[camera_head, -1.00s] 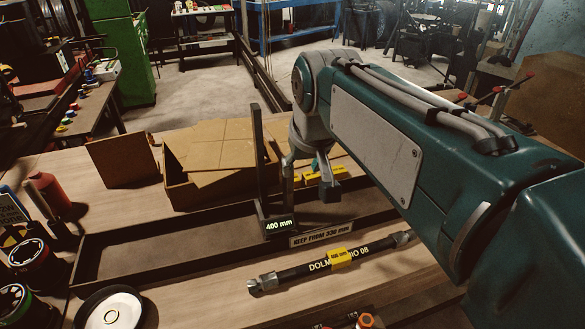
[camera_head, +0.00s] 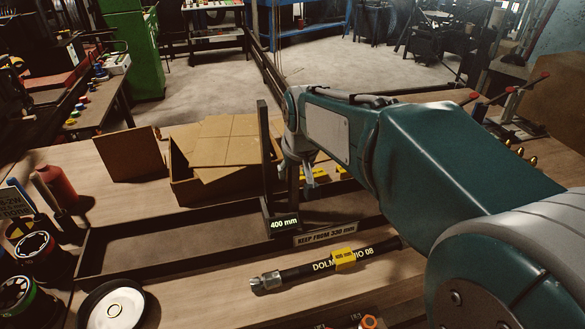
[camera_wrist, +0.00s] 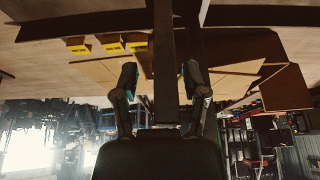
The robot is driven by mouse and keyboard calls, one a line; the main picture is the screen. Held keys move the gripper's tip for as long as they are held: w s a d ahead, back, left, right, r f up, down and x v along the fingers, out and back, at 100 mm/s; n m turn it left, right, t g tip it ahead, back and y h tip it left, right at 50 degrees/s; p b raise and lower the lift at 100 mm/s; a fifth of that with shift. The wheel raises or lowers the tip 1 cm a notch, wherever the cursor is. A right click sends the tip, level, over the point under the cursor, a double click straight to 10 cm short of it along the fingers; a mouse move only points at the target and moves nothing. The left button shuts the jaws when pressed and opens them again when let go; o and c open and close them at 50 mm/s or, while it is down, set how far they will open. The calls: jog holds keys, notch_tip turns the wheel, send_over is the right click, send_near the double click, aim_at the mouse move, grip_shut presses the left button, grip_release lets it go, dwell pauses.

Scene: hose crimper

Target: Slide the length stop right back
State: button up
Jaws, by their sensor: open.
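The length stop (camera_head: 266,150) is a dark upright post with a "400 mm" display (camera_head: 284,223) at its foot. It stands at the long shallow trough (camera_head: 150,254). My gripper (camera_head: 292,180) hangs just right of the post in the head view, partly hidden. In the wrist view my gripper (camera_wrist: 160,78) is open, one finger on each side of the dark post (camera_wrist: 163,40). I cannot tell whether either finger touches it. A black hose (camera_head: 305,270) with metal ends and a yellow tag lies in front of the trough.
A "KEEP FROM 330 mm" label (camera_head: 326,234) sits right of the display. An open cardboard box (camera_head: 205,185) stands behind the trough, left of the post. The trough's left part looks empty.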

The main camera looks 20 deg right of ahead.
jog(key=shift+w+a+f, duration=0.1)
jog(key=shift+a+f, duration=0.1)
jog(key=shift+a, duration=0.25)
jog(key=shift+d, duration=0.2)
grip_shut()
jog(key=shift+d, duration=0.1)
jog(key=d, duration=2.5)
jog(key=shift+d+f, duration=0.1)
grip_release()
